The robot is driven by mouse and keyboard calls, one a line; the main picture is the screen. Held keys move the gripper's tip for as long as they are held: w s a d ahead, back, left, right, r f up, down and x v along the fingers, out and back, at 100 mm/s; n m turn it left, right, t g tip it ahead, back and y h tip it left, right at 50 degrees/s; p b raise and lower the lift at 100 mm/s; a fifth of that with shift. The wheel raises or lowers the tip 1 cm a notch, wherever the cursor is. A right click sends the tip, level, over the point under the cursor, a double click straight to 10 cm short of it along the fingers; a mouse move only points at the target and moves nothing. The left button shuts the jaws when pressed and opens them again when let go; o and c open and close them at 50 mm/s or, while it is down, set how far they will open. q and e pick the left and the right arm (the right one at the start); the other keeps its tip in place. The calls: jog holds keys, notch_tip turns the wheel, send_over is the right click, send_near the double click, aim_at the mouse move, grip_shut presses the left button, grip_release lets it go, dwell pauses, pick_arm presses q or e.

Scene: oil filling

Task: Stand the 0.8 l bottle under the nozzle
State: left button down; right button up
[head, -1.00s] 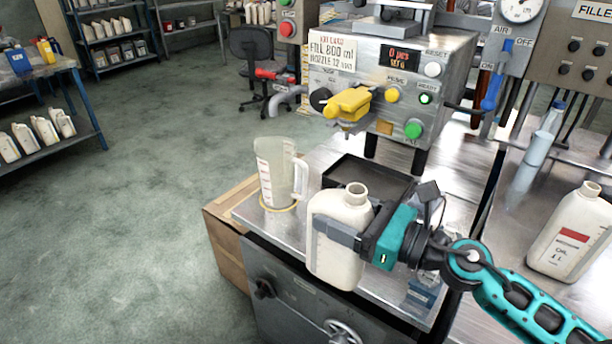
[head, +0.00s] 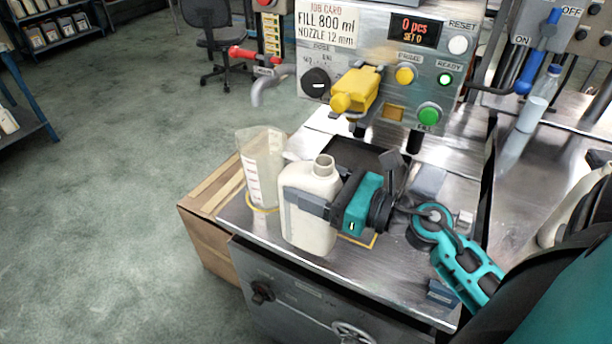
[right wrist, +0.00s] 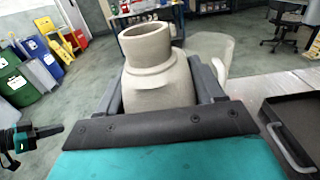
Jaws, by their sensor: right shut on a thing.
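The off-white bottle (head: 309,215) is upright with its neck open, in front of the filling machine. My right gripper (head: 312,203) is shut on its body from the right. In the right wrist view the bottle's neck and shoulder (right wrist: 150,65) stand between the fingers. I cannot tell whether its base touches the steel table. The yellow nozzle (head: 355,90) is on the machine's front, behind and above the bottle, slightly to the right. A black drip tray (head: 360,156) lies below the nozzle, partly hidden by the bottle and my gripper. My left gripper is not in the head view.
A clear measuring jug (head: 262,170) stands close behind the bottle on the left, in a yellow ring. The job card (head: 326,21) reads fill 800 ml, nozzle 12 mm. The READY lamp (head: 445,79) is green. The steel table (head: 345,275) is clear at its front.

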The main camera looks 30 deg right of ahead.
jog(key=shift+w+d+f, duration=0.25)
jog(key=shift+d+f, duration=0.35)
jog(key=shift+f, duration=0.25)
jog(key=w+d+f+b, duration=0.2)
jog(key=w+d+b, duration=0.1)
jog(key=d, duration=0.5)
jog(key=shift+w+d+f, duration=0.15)
jog(key=shift+w+f, duration=0.2)
jog(key=shift+w, duration=0.3)
jog(key=o, duration=1.4)
jog(key=b+v, duration=0.2)
jog(key=v, duration=1.1)
jog(key=shift+b, duration=0.4)
